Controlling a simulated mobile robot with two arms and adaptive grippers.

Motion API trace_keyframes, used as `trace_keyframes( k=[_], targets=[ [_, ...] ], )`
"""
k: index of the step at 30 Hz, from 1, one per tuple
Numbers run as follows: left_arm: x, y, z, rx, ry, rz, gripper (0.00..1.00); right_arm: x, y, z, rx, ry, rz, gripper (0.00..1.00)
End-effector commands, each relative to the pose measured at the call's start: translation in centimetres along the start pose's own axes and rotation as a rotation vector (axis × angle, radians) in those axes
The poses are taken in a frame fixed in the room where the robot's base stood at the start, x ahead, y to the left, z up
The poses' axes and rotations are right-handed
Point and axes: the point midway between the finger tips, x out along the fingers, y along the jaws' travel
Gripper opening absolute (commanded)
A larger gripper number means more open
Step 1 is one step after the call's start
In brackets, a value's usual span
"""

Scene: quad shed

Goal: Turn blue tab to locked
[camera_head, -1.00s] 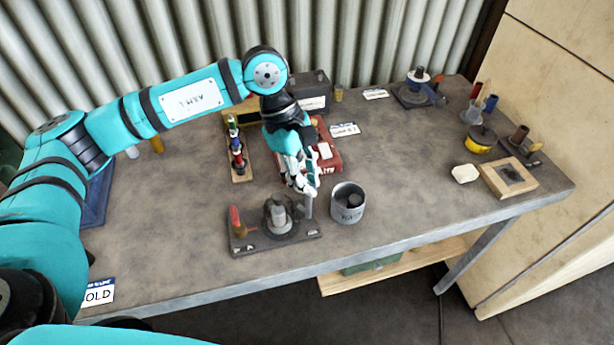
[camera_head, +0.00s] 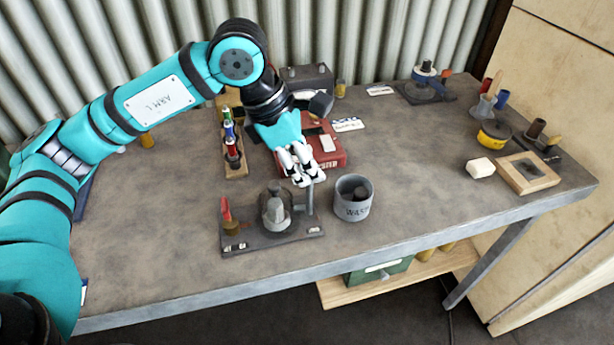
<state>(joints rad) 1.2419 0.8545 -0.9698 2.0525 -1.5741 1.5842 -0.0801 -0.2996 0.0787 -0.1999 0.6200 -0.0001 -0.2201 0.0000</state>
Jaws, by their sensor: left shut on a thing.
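A small blue tab (camera_head: 438,87) sits on a dark fixture (camera_head: 412,96) at the back right of the bench, beside a round grey part with a blue and white top. Its marking is too small to read. A nearer dark fixture (camera_head: 265,239) carries a red tab (camera_head: 226,211) and a grey stepped knob (camera_head: 275,208). My left gripper (camera_head: 305,182) points down at this fixture's right end, shut on the top of a slim grey upright rod (camera_head: 310,199). It is far from the blue tab. My right gripper is not in view.
A grey waste cup (camera_head: 352,204) stands just right of the rod. A red case (camera_head: 330,155) and a rack of coloured pieces (camera_head: 235,165) lie behind. A wooden tray (camera_head: 541,177), white block (camera_head: 480,167) and yellow tin (camera_head: 488,136) are at right.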

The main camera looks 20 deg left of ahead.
Motion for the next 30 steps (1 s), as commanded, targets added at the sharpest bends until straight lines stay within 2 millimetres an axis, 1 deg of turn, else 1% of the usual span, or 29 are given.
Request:
trace_keyframes(
  k=[1, 10, 18, 30],
  targets=[
    [0.3, 0.0, -0.1, -0.029, -0.002, 0.016, 0.0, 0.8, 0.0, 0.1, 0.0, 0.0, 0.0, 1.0],
    [0.1, -0.1, 0.0, -0.176, -0.003, 0.076, 0.0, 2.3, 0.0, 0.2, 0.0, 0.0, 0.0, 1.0],
    [-0.1, -0.1, 0.1, -0.228, -0.001, 0.096, 0.0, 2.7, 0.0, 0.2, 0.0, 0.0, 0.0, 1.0],
    [-0.1, 0.0, 0.1, -0.234, -0.001, 0.098, 0.0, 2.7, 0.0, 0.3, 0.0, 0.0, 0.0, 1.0]
  ],
)
